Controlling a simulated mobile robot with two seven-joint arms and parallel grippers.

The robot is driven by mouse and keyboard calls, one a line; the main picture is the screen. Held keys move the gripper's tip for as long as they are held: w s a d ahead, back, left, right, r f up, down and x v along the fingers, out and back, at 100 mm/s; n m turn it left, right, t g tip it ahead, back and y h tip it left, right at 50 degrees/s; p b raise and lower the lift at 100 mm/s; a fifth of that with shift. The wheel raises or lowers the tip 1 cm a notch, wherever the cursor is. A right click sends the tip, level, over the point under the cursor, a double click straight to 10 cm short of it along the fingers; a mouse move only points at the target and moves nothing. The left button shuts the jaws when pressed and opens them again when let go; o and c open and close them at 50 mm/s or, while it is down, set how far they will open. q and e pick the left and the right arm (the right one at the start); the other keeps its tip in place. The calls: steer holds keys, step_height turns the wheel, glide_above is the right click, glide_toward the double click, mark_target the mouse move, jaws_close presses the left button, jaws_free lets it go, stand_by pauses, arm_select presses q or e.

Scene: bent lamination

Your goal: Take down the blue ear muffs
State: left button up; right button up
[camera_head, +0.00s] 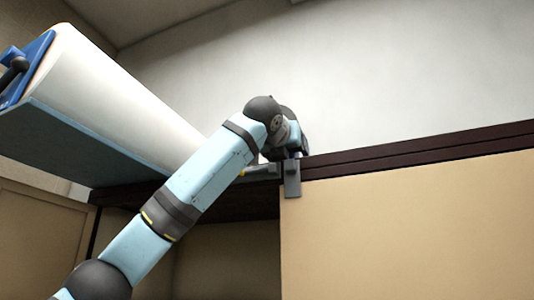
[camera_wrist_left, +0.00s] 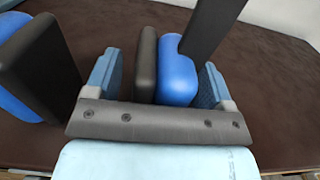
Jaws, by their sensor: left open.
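In the left wrist view my left gripper (camera_wrist_left: 160,62) is open. Its two light blue fingers stand on either side of one ear cup of the blue ear muffs (camera_wrist_left: 178,78), with a dark cushion at the left and a blue shell at the right. I see gaps at the sides, so the fingers do not look closed on it. A dark band rises from the cup out of the top of the picture. Another blue and dark cup (camera_wrist_left: 42,65) is outside the fingers at the left. In the head view the ear muffs are hidden behind my left wrist. My right gripper is not in view.
The ear muffs are over a dark brown surface (camera_wrist_left: 285,85). In the head view a tan cabinet (camera_head: 410,225) with a dark top edge is at the right. A large white roll-shaped body (camera_head: 110,95) with a blue underside is close to my left arm.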

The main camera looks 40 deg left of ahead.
arm_select(q)
steer(key=shift+s, duration=0.15)
steer(key=c, duration=1.1)
steer(key=shift+r, duration=0.1)
